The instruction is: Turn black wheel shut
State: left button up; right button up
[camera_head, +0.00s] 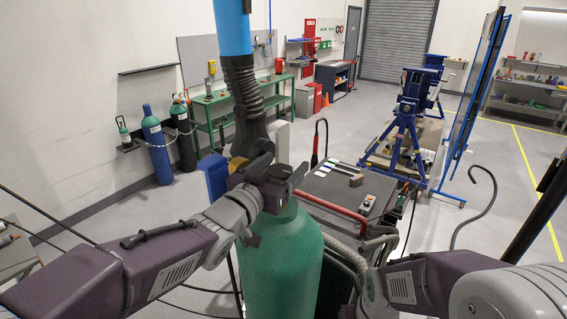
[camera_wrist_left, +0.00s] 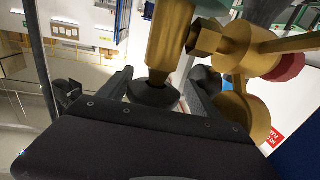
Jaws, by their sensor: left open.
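The black wheel (camera_wrist_left: 154,93) shows in the left wrist view at the end of a brass valve body (camera_wrist_left: 170,45). In the head view the brass valve (camera_head: 238,165) sits at the top of a large green gas cylinder (camera_head: 283,265), and I cannot make out the wheel behind my gripper. My left gripper (camera_head: 272,182) is at the cylinder's top. In the wrist view its dark fingers (camera_wrist_left: 157,90) stand apart, one on each side of the wheel; I cannot tell whether they touch it. My right arm comes in from the right, with its gripper out of view.
A blue tube (camera_head: 232,28) with a black corrugated hose (camera_head: 246,95) stands above the valve. A dark cart (camera_head: 340,190) with a red handle is just right of the cylinder. Blue (camera_head: 155,145) and dark cylinders stand by the left wall. Floor behind is partly clear.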

pick_arm(q)
jog(key=shift+w+d, duration=0.2)
jog(key=shift+d, duration=0.1)
jog(key=shift+s+d, duration=0.15)
jog(key=shift+d, duration=0.05)
jog(key=shift+s+d+r, duration=0.1)
jog(key=shift+s, duration=0.1)
jog(key=shift+w+a, duration=0.1)
jog(key=shift+a, duration=0.15)
jog(key=c, duration=1.4)
jog(key=shift+o, duration=0.2)
jog(key=shift+r+m+g+h+p, duration=0.2)
jog(key=shift+m+g+h+p, duration=0.2)
jog(key=shift+h+p, duration=0.1)
jog(key=shift+d+f+m+g+h, duration=0.2)
jog(key=shift+d+m+g+h, duration=0.1)
jog(key=shift+m+h, duration=0.15)
pick_arm(e)
jog(key=shift+s+d+r, duration=0.2)
jog(key=shift+s+r, duration=0.1)
jog(key=shift+r, duration=0.45)
pick_arm(q)
jog(key=o, duration=1.4)
jog(key=shift+c, duration=0.2)
pick_arm(e)
jog(key=shift+w, duration=0.1)
